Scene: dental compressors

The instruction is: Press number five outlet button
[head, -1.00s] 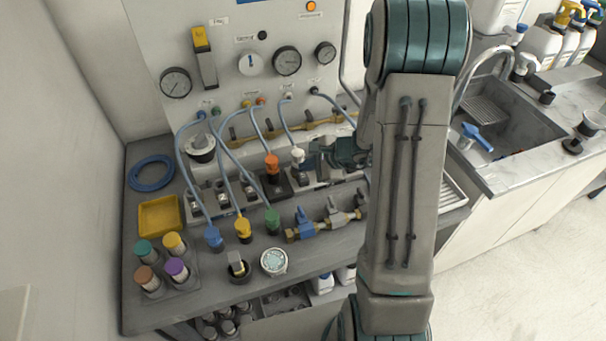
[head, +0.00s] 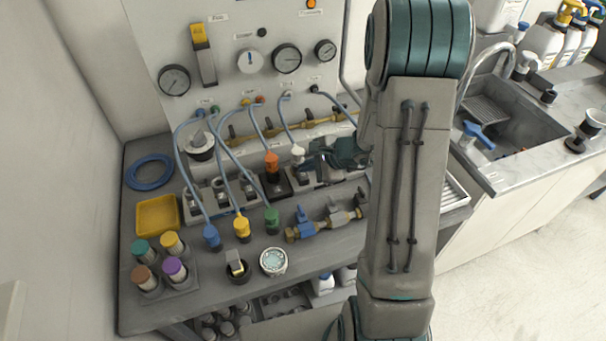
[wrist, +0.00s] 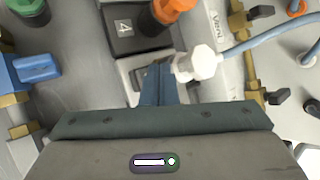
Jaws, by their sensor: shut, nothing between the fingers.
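The fifth outlet block (wrist: 128,70) is a pale block below the block marked 4 (wrist: 124,27) in the wrist view. A white plug (wrist: 196,65) with a blue hose stands to its right. My gripper (wrist: 160,68) is shut and empty, its fingertips over the fifth block just left of the white plug. The fingers cover part of the block, so its button is largely hidden and contact cannot be told. In the head view, my gripper (head: 312,156) is beside the white plug (head: 298,154), over the right end of the outlet row.
An orange plug (head: 271,162) stands in the outlet to the left. Blue hoses arch from the panel (head: 228,85) to the plugs. Blue and grey valves (head: 304,215) on a brass pipe lie in front. A sink (head: 510,118) is at the right.

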